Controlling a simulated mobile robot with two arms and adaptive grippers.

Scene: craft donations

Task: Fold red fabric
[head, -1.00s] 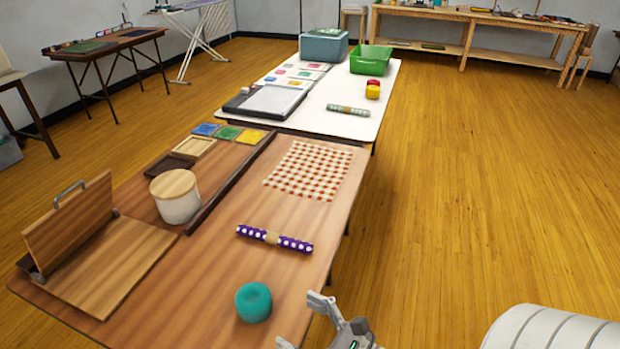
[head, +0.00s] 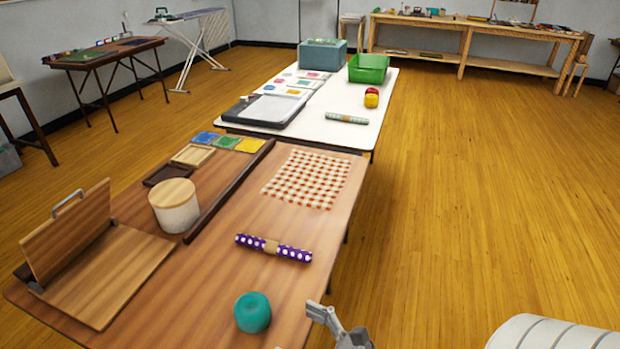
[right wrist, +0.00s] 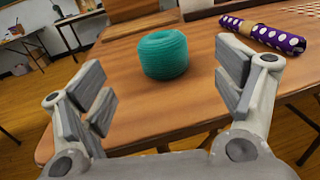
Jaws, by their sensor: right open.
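The red and white checked fabric (head: 306,179) lies flat on the far right part of the wooden table (head: 230,260). My right gripper (head: 318,330) is low at the table's near right edge in the head view, partly cut off by the frame. In the right wrist view, its fingers (right wrist: 165,88) are open and empty, with a teal yarn roll (right wrist: 163,55) beyond them on the table. The right gripper is well short of the fabric. My left gripper is not in the head view.
A purple dotted roll (head: 274,248) lies between the teal yarn (head: 252,312) and the fabric. A lidded jar (head: 175,206), a dark divider strip (head: 228,194) and a hinged wooden board (head: 105,272) occupy the left side. A white table (head: 330,135) stands beyond.

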